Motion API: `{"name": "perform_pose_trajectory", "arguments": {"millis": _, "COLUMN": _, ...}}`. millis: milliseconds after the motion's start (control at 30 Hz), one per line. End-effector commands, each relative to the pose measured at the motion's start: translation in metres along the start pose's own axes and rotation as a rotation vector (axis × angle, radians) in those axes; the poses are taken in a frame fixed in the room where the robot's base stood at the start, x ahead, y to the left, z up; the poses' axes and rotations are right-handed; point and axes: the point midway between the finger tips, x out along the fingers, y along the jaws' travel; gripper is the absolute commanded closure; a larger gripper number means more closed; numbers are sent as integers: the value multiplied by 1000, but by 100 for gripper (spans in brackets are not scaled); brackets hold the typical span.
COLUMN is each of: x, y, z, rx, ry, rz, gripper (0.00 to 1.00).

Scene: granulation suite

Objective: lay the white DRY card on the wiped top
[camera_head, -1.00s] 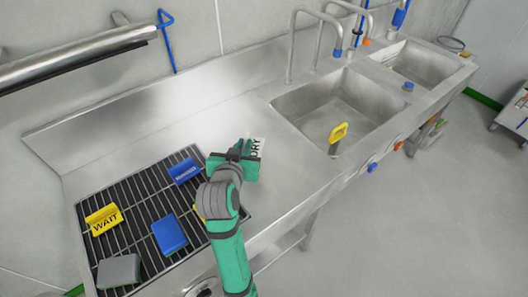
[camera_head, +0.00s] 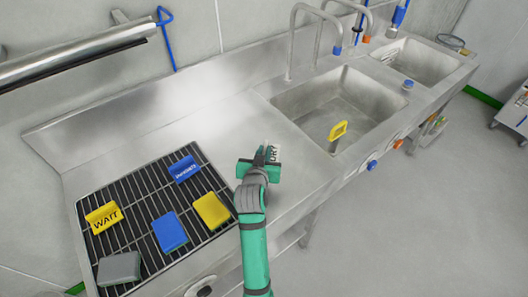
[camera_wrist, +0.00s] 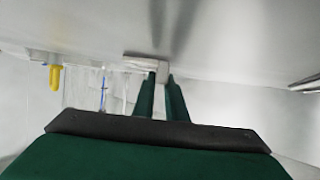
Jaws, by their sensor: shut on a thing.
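The white DRY card (camera_head: 272,153) is between the fingertips of my gripper (camera_head: 264,161), over the bare steel top (camera_head: 225,125) between the rack and the near sink. In the wrist view the green fingers of my gripper (camera_wrist: 162,85) are shut on the pale card (camera_wrist: 150,66). The card seems close to the steel surface, but I cannot tell if it touches. Part of the card is hidden by the gripper in the head view.
A black wire rack (camera_head: 140,205) at left holds a yellow WAIT card (camera_head: 104,217), a blue sign (camera_head: 184,169), a blue block (camera_head: 169,232), a yellow block (camera_head: 211,210) and a grey block (camera_head: 119,268). The sink (camera_head: 335,110) at right holds a yellow-handled tool (camera_head: 338,131).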

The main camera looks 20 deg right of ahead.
Motion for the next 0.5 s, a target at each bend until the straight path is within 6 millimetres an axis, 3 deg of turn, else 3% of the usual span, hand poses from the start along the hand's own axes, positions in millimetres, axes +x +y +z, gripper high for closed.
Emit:
{"name": "perform_pose_trajectory", "arguments": {"millis": 367, "x": 1, "y": 0, "z": 3, "rx": 0, "ry": 0, "rz": 1, "gripper": 100}}
{"name": "perform_pose_trajectory", "arguments": {"millis": 400, "x": 1, "y": 0, "z": 2, "rx": 0, "ry": 1, "rz": 0, "gripper": 79}}
{"name": "perform_pose_trajectory", "arguments": {"millis": 433, "x": 1, "y": 0, "z": 2, "rx": 0, "ry": 1, "rz": 0, "gripper": 72}}
{"name": "perform_pose_trajectory", "arguments": {"millis": 500, "x": 1, "y": 0, "z": 2, "rx": 0, "ry": 1, "rz": 0, "gripper": 69}}
